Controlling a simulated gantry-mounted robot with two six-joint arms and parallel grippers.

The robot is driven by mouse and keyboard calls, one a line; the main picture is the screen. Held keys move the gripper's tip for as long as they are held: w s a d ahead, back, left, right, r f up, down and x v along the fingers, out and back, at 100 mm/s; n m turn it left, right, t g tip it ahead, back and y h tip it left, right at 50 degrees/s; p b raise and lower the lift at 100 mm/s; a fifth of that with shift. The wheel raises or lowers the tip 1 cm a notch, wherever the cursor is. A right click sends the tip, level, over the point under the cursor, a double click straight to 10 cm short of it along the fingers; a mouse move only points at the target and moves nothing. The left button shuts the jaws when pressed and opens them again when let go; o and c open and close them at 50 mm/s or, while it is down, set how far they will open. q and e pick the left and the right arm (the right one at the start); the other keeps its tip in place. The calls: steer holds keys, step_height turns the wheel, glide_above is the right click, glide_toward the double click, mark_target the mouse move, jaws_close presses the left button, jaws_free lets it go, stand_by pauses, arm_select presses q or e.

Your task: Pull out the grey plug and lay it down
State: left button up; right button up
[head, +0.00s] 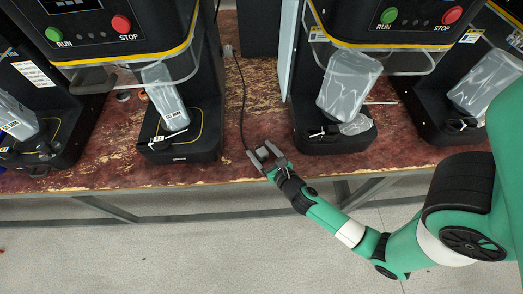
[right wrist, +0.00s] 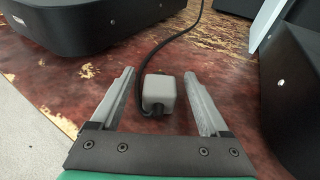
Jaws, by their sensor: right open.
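The grey plug (right wrist: 160,92) is a small blocky piece on the worn red-brown tabletop in the right wrist view. Its black cable (right wrist: 172,40) leaves the end nearer my gripper, curves past the plug's left side and runs away up the picture. My right gripper (right wrist: 163,95) is open, with one finger on each side of the plug and visible gaps between. In the head view my right gripper (head: 264,154) is at the table's front edge, at the near end of the cable (head: 241,95). The left gripper is not in view.
Black seamers with green RUN and red STOP buttons stand along the worn table (head: 110,150). The seamer base (head: 180,145) to the left and the one (head: 330,137) to the right flank my gripper. A small grey fitting (head: 228,50) is at the cable's far end.

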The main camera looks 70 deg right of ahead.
steer(key=v, duration=1)
steer(key=shift+a, duration=0.1)
steer(key=shift+p+v, duration=0.3)
steer(key=shift+v, duration=0.5)
steer(key=shift+r, duration=0.15)
